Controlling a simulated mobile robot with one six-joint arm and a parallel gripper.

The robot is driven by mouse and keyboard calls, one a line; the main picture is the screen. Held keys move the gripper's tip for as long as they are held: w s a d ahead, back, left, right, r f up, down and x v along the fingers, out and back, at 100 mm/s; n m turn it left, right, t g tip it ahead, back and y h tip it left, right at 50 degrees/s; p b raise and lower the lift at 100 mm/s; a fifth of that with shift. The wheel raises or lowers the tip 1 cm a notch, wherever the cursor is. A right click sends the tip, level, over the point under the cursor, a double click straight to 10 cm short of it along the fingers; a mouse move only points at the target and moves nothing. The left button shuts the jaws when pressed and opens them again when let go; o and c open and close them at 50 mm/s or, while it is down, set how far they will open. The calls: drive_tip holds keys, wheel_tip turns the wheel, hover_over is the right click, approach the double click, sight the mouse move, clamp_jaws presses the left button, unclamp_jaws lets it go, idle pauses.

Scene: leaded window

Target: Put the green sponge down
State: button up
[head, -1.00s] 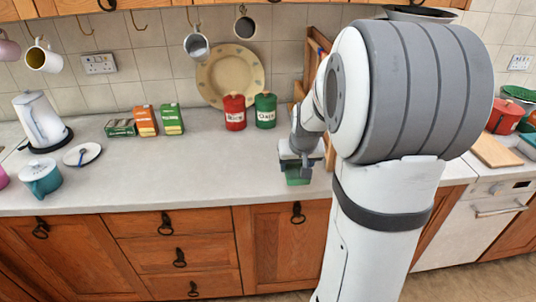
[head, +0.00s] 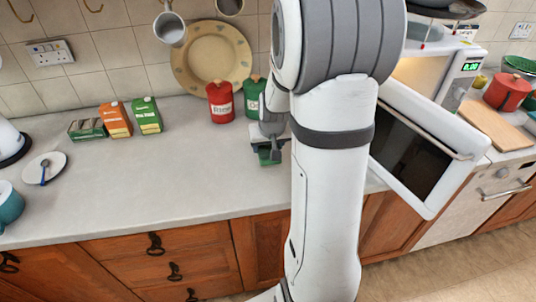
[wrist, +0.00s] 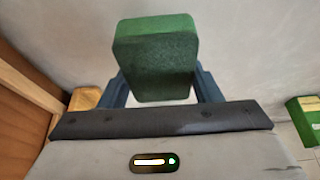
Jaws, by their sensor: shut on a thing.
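The green sponge (wrist: 155,55) is a block held between the two fingers of my gripper (wrist: 160,90) in the wrist view. In the head view my gripper (head: 268,155) is over the worktop (head: 170,180), in front of the green canister, with the sponge (head: 268,157) partly visible at its tip. My gripper is shut on the sponge. I cannot tell whether the sponge touches the worktop.
A red canister (head: 220,102) and a green canister (head: 254,97) stand behind my gripper. Several cartons (head: 115,120) stand to the left. A microwave with its door (head: 420,150) open is at the right. The worktop left of my gripper is clear.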

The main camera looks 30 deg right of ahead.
drive_tip(key=shift+s+d+f, duration=0.1)
drive_tip(key=shift+f, duration=0.95)
drive_tip(key=shift+s+d+f, duration=0.1)
drive_tip(key=shift+f, duration=0.9)
drive_tip(key=shift+f, duration=0.1)
drive_tip(key=o, duration=1)
drive_tip(key=shift+r, duration=0.45)
drive_tip(key=v, duration=1.1)
drive_tip(key=shift+s+a, duration=0.1)
drive_tip(key=shift+s, duration=0.15)
drive_tip(key=s+a+r+n, duration=0.1)
drive_tip(key=s+a, duration=0.3)
drive_tip(key=s, duration=0.1)
drive_tip(key=s+a+r+n, duration=0.1)
drive_tip(key=s+a+r, duration=0.1)
drive_tip(key=s+a, duration=0.3)
drive_tip(key=s+a+r+n+g+y, duration=0.1)
drive_tip(key=s+a+r, duration=0.1)
drive_tip(key=s+a, duration=0.2)
drive_tip(key=shift+s+a+r, duration=0.15)
drive_tip(key=shift+s+a, duration=0.1)
drive_tip(key=shift+s, duration=0.55)
